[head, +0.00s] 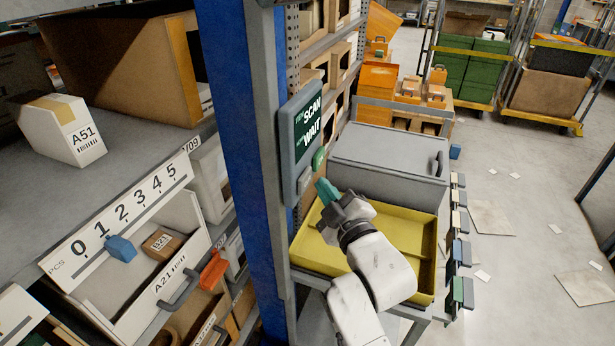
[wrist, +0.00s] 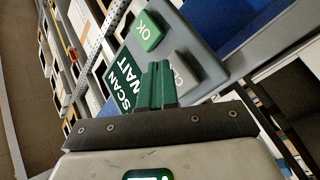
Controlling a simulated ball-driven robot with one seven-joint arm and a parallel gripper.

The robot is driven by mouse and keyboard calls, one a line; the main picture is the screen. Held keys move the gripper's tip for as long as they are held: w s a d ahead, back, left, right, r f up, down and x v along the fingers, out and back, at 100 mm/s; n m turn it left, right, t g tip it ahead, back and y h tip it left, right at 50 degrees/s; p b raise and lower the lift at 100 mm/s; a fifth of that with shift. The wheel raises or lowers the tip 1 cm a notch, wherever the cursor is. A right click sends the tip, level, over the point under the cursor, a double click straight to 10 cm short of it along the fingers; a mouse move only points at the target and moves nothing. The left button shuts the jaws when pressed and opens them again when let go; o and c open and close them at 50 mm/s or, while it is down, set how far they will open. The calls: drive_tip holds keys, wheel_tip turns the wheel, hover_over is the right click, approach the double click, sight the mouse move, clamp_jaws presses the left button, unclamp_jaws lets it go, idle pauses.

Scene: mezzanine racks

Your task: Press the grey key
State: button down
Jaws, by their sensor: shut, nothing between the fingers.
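A grey control panel (head: 287,128) is fixed to the rack post, its dark screen reading SCAN and WAIT. Below the screen are a green key (head: 318,159) and a grey key (head: 304,181). In the wrist view the green key (wrist: 149,31) reads OK. The grey key (wrist: 184,71) is partly hidden there behind my fingers, with only part of its lettering showing. My gripper (head: 320,184) is shut and empty, its green fingers pointing at the panel just right of the grey key. In the wrist view my gripper (wrist: 158,64) overlaps the grey key's edge; I cannot tell whether they touch.
A blue rack post (head: 238,150) stands left of the panel. A yellow tray (head: 412,236) lies below my gripper, with a grey lidded box (head: 388,160) behind it. A shelf bin (head: 130,250) with a blue slider (head: 121,248) is at the left.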

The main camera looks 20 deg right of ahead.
drive_tip(key=shift+d, duration=0.15)
drive_tip(key=s+d, duration=0.1)
drive_tip(key=d, duration=0.1)
drive_tip(key=s+d+p, duration=0.1)
drive_tip(key=s+d, duration=0.1)
idle(0.5)
drive_tip(key=shift+a, duration=0.1)
idle(0.6)
drive_tip(key=s+d+f+m+g+h, duration=0.15)
drive_tip(key=s+f+m+g, duration=0.5)
drive_tip(key=s+f, duration=0.85)
drive_tip(key=s+d+f+m+g, duration=0.1)
drive_tip(key=s+f+g, duration=0.2)
drive_tip(key=s, duration=0.4)
drive_tip(key=s+d+f+m+g+h, duration=0.1)
drive_tip(key=s+d+f+m+g, duration=0.1)
drive_tip(key=s, duration=0.5)
drive_tip(key=s+d+f+m+g, duration=0.2)
drive_tip(key=s+f+g, duration=0.2)
drive_tip(key=s+g, duration=0.2)
drive_tip(key=shift+s+f, duration=0.15)
drive_tip(key=shift+s, duration=0.45)
